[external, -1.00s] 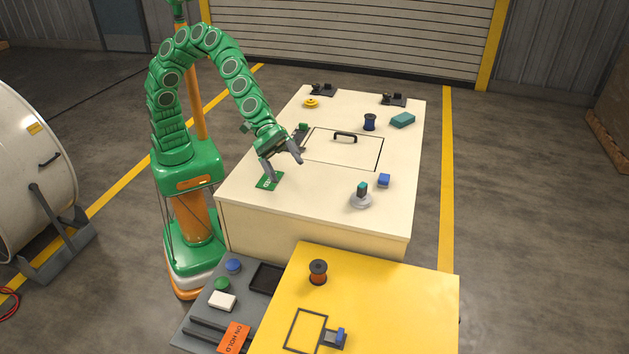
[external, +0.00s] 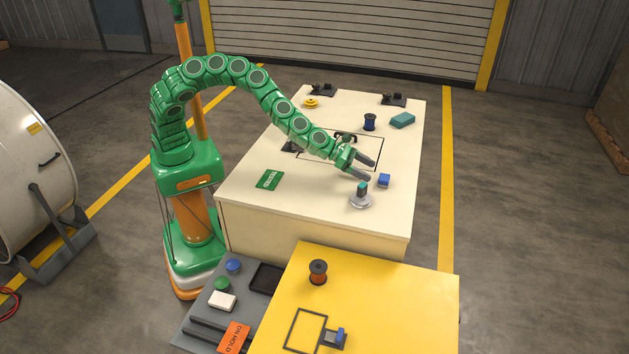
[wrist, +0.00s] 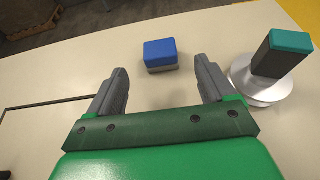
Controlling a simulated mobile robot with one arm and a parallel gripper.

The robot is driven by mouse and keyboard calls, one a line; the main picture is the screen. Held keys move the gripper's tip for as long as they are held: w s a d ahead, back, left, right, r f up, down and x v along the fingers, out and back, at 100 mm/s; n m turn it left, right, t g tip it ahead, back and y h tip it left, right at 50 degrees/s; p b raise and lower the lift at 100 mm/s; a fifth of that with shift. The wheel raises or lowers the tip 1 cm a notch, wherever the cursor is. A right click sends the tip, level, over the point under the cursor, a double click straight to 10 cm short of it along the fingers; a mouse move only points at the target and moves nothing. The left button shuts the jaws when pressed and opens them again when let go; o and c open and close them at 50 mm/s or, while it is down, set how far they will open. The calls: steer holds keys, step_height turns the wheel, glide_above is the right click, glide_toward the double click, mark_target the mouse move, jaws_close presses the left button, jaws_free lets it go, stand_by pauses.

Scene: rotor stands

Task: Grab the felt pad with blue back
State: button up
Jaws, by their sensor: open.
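The felt pad with blue back (external: 384,181) lies on the cream bench top (external: 330,205). In the wrist view the pad (wrist: 160,52) shows a blue upper part over a grey layer. My gripper (external: 370,170) is open and empty, just to the left of the pad in the external view. In the wrist view my gripper (wrist: 162,72) has the pad ahead of it, lined up with the gap between the fingers. Neither finger appears to touch the pad.
A silver round base with a teal-topped dark post (external: 361,197) stands close to the right finger in the wrist view (wrist: 262,82). A green card (external: 270,179), a dark blue spool (external: 370,122) and a teal block (external: 402,120) lie farther off. The bench's front right is clear.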

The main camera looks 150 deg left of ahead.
mark_target(382, 176)
steer(key=shift+x, duration=3.8)
steer(key=shift+r, duration=0.2)
steer(key=shift+c, duration=0.5)
steer(key=c, duration=1)
